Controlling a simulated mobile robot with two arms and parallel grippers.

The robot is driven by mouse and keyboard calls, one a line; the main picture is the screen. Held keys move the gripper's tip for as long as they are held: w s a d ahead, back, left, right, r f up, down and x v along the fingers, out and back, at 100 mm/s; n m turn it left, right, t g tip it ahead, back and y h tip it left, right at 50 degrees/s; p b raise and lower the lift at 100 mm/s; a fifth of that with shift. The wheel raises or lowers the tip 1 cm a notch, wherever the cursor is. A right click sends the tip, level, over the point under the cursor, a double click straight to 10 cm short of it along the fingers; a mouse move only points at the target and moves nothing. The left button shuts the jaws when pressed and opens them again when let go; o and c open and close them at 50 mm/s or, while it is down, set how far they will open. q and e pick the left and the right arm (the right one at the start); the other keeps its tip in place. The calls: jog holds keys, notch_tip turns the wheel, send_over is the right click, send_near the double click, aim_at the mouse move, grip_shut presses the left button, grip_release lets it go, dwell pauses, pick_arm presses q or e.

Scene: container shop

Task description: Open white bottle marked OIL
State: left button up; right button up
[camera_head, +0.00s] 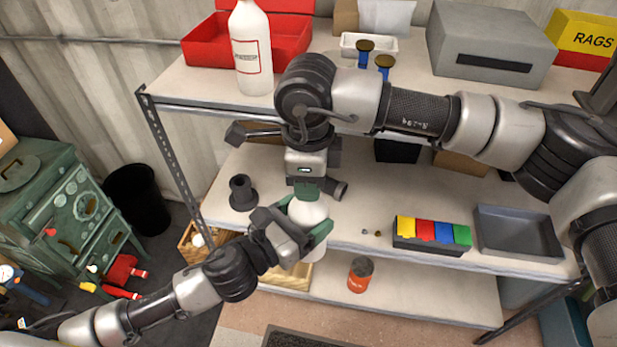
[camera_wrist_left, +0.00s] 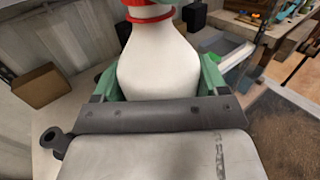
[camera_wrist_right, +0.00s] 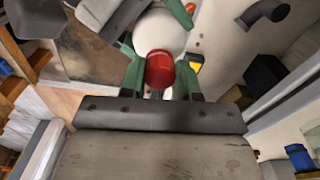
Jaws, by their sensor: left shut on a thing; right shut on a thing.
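A white bottle (camera_head: 309,212) is held upright or nearly so in front of the shelves; its label is hidden. My left gripper (camera_head: 304,218) is shut around its body, one green finger on each side. The left wrist view shows the smooth white body (camera_wrist_left: 155,68) narrowing up to a red cap (camera_wrist_left: 148,16). My right gripper (camera_head: 306,188) is directly above, pointing down. In the right wrist view its fingers are closed on the red cap (camera_wrist_right: 160,69), above the white body (camera_wrist_right: 163,32). The head view hides the cap behind the right gripper.
Another white bottle (camera_head: 250,52) with a red-framed label stands on the upper shelf beside a red bin (camera_head: 197,48). The middle shelf holds a dark pipe fitting (camera_head: 242,193), a coloured block set (camera_head: 432,233) and a grey tray (camera_head: 518,232). An orange jar (camera_head: 360,275) stands lower.

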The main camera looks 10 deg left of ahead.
jog(key=shift+r, duration=0.1)
dwell(0.3)
jog(key=shift+r, duration=1.05)
jog(key=shift+r, duration=0.1)
